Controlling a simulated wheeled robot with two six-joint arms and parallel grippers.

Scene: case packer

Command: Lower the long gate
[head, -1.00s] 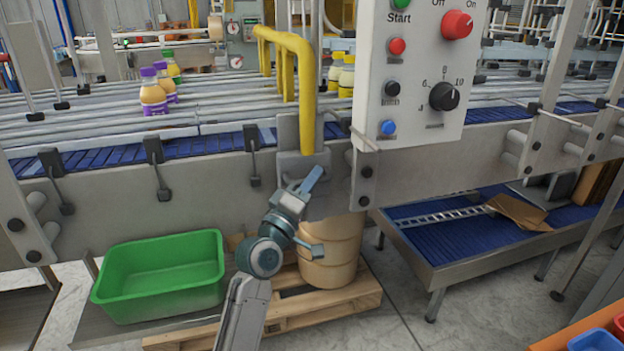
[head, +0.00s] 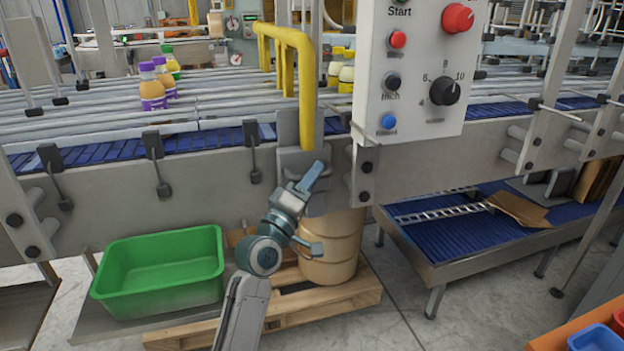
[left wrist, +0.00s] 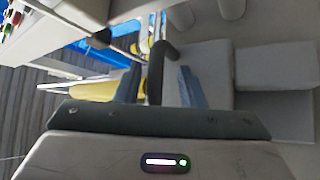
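The yellow tubular gate (head: 307,100) stands at the conveyor's near side. Its front leg runs down to a grey bracket (head: 290,165), and its top bar runs back over the rails. My left gripper (head: 318,208) is in front of the conveyor's side plate, just below the bracket. In the left wrist view its two fingers are apart, and a dark bent handle (left wrist: 165,52) shows between them. I cannot tell whether either finger touches the handle. A yellow bar (left wrist: 80,90) lies left of the fingers there. My right gripper is out of view.
A control panel (head: 413,65) hangs right of the gate. Purple-capped bottles (head: 152,90) stand on the conveyor at left. A green bin (head: 160,272) and a tan drum (head: 332,250) on a pallet (head: 320,300) are below. A lower blue conveyor (head: 445,235) is at right.

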